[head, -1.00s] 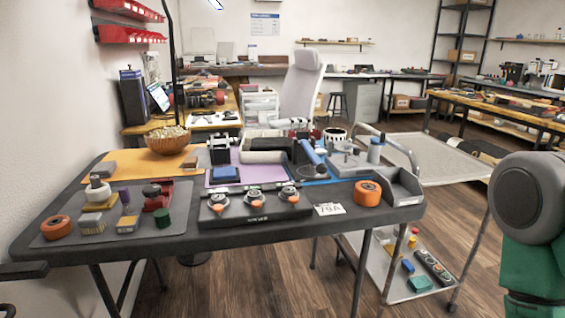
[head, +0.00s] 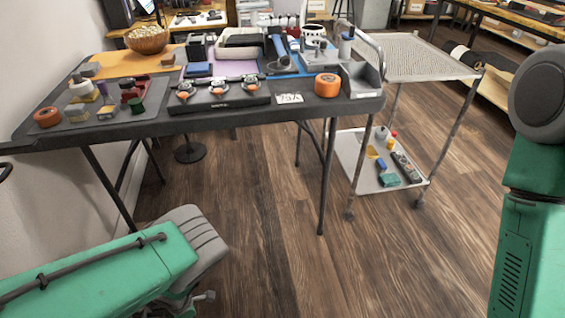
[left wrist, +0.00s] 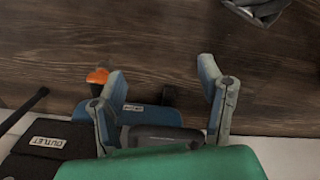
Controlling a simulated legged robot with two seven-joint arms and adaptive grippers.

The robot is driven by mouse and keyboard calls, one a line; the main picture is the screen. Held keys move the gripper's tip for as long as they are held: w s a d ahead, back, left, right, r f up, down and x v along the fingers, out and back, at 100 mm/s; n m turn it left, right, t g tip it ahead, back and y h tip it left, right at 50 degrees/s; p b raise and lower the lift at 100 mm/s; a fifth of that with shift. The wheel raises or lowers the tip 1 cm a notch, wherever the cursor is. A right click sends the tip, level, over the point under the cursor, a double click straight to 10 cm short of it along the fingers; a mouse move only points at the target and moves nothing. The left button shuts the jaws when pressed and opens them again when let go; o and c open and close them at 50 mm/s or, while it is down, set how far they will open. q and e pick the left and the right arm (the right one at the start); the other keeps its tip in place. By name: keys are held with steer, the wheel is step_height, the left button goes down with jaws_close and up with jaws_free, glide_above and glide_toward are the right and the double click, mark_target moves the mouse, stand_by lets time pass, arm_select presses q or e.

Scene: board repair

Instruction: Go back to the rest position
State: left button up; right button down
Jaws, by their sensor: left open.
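My left gripper (left wrist: 162,82) shows in the left wrist view with its two blue-grey fingers spread apart. Nothing is between the fingertips, and dark wood floor lies behind them.
A two-level cart (head: 412,68) stands right of the table, with small items on its lower shelf. A wooden bowl (head: 147,42) sits at the table's back left. Wood floor (head: 300,260) is open in front. A black piece marked OUTLET (left wrist: 45,143) shows at lower left of the wrist view.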

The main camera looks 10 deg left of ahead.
arm_select(q)
steer(key=s+a+r+n+p, duration=0.1)
steer(key=s+r+n+p, duration=0.1)
steer(key=r+n, duration=0.7)
steer(key=s+a+r+n+p, duration=0.2)
steer(key=r+n, duration=0.4)
steer(key=n, duration=0.6)
steer(key=s+d+r+n+p, duration=0.1)
steer(key=s+d+r+n, duration=0.1)
steer(key=r+n, duration=0.4)
steer(key=s+d+r+n+p, duration=0.2)
steer(key=s+r+n, duration=0.2)
steer(key=r+n, duration=0.3)
steer(key=s+d+r+n+p, duration=0.1)
steer(key=s+d+r+n, duration=0.1)
steer(key=r+n, duration=0.5)
steer(key=s+n, duration=0.1)
steer(key=n, duration=0.3)
steer(key=shift+s+d+r+n+t+p, duration=0.2)
steer(key=shift+d+n+t+p, duration=0.1)
steer(key=shift+d+n, duration=0.1)
